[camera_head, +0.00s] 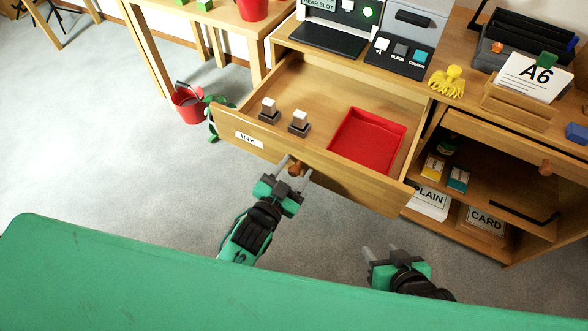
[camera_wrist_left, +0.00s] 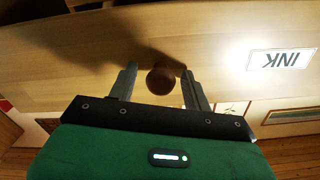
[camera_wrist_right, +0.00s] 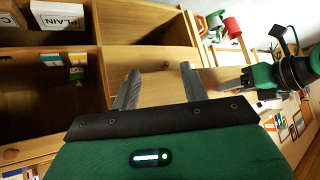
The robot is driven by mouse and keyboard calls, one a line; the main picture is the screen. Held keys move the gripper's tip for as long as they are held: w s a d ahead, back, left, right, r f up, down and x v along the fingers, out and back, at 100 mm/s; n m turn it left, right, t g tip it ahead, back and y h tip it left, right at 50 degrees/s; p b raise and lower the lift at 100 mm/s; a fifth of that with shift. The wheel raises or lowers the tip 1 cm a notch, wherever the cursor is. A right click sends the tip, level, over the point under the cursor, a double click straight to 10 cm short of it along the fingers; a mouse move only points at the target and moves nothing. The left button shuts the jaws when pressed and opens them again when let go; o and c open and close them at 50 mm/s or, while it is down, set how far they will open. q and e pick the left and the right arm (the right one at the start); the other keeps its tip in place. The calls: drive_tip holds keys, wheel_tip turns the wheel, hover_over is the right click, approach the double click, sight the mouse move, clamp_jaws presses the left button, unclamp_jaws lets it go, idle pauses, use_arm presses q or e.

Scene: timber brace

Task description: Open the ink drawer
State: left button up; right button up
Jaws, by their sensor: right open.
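The ink drawer (camera_head: 228,142) is pulled well out of the desk, with its INK label facing front. Its round brown knob (camera_head: 295,169) also shows in the left wrist view (camera_wrist_left: 160,80). My left gripper (camera_head: 287,168) is at the drawer front, its fingers on either side of the knob. In the left wrist view small gaps show between the knob and both fingers, so it looks open around the knob. My right gripper (camera_head: 382,250) is open and empty, low in front of the desk and apart from the drawer.
Inside the drawer are a red tray (camera_head: 367,139) and two small white-topped items (camera_head: 299,122). To the right is an open compartment with PLAIN (camera_head: 430,201) and CARD (camera_head: 485,223) boxes. A red bucket (camera_head: 188,106) stands on the floor at left. A green surface (camera_head: 120,280) fills the near edge.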

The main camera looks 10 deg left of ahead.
use_arm(q)
drive_tip(key=p+v, duration=0.1)
drive_tip(key=v, duration=1.3)
use_arm(e)
drive_tip(key=shift+s+d+r+g+h, duration=0.15)
drive_tip(key=shift+s+d+g+h, duration=0.2)
drive_tip(key=shift+d, duration=0.25)
drive_tip(key=shift+s+d+r+g+h, duration=0.15)
drive_tip(key=shift+s+d+g, duration=0.1)
drive_tip(key=shift+d+g, duration=0.3)
use_arm(q)
drive_tip(key=shift+w, duration=0.1)
use_arm(e)
drive_tip(key=shift+s+f, duration=0.2)
drive_tip(key=shift+s, duration=0.05)
drive_tip(key=shift+w+d, duration=0.1)
